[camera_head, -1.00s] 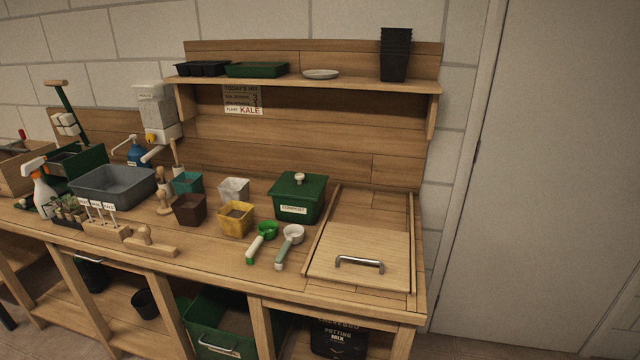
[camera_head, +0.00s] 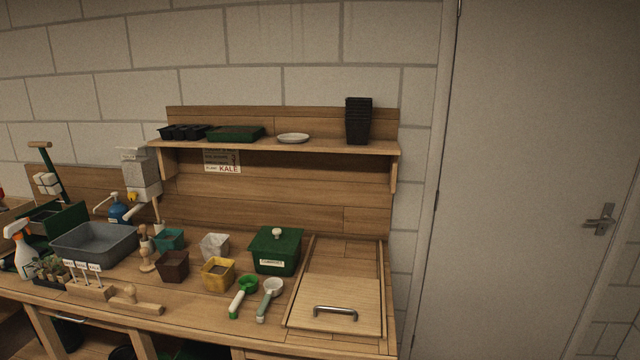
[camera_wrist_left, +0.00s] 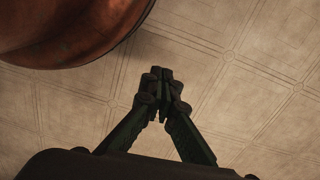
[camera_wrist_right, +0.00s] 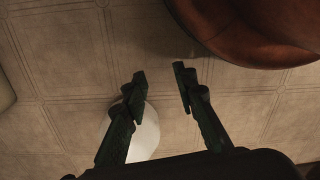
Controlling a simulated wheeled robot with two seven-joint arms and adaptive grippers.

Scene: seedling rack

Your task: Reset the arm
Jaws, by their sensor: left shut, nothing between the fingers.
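My left gripper (camera_wrist_left: 160,76) shows in the left wrist view with its fingertips together and nothing between them. My right gripper (camera_wrist_right: 158,77) shows in the right wrist view with its fingers apart and empty. Both are over a tiled surface, away from the bench things. Neither arm shows in the head view. The wooden bench (camera_head: 190,325) stands with its pots and tools on it, and no gripper is near them there.
A large reddish-brown rounded object fills the top left of the left wrist view (camera_wrist_left: 60,35) and the top right of the right wrist view (camera_wrist_right: 245,35). A pale round thing (camera_wrist_right: 145,135) lies behind my right fingers. A door (camera_head: 530,180) stands right of the bench.

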